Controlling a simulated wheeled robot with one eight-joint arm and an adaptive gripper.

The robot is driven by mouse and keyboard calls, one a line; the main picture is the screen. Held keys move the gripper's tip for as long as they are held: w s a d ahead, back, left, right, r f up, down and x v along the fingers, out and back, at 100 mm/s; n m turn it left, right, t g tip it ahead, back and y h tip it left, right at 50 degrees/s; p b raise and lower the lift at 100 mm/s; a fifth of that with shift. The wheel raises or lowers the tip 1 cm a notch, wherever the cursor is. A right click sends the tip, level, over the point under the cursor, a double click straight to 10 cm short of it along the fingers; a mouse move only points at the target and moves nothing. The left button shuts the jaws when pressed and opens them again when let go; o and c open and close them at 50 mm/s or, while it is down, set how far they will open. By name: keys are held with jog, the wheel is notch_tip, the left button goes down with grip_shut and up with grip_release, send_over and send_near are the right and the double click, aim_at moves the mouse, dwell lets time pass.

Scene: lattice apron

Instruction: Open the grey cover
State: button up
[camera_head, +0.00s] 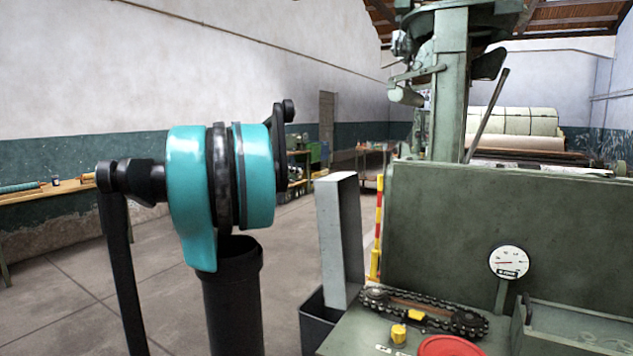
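A tall light grey panel (341,240), which looks like the grey cover, stands nearly upright at the centre of the head view. Its lower end meets a dark grey box (319,325) beside the green machine. I cannot see a hinge or handle on it, and the bottom of the box is cut off by the frame. My teal and black arm is at the left, apart from the panel in the picture. My gripper is not in view, so its contact with the cover cannot be seen.
The green machine (450,220) fills the right side, with a chain (425,310), a yellow knob (398,334), a red disc (448,346) and a round gauge (508,262). A red and yellow post (377,235) stands behind the panel. Open floor (60,310) lies at the left.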

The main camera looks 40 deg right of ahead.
jog(key=x, duration=1.2)
jog(key=shift+c, duration=0.2)
grip_shut()
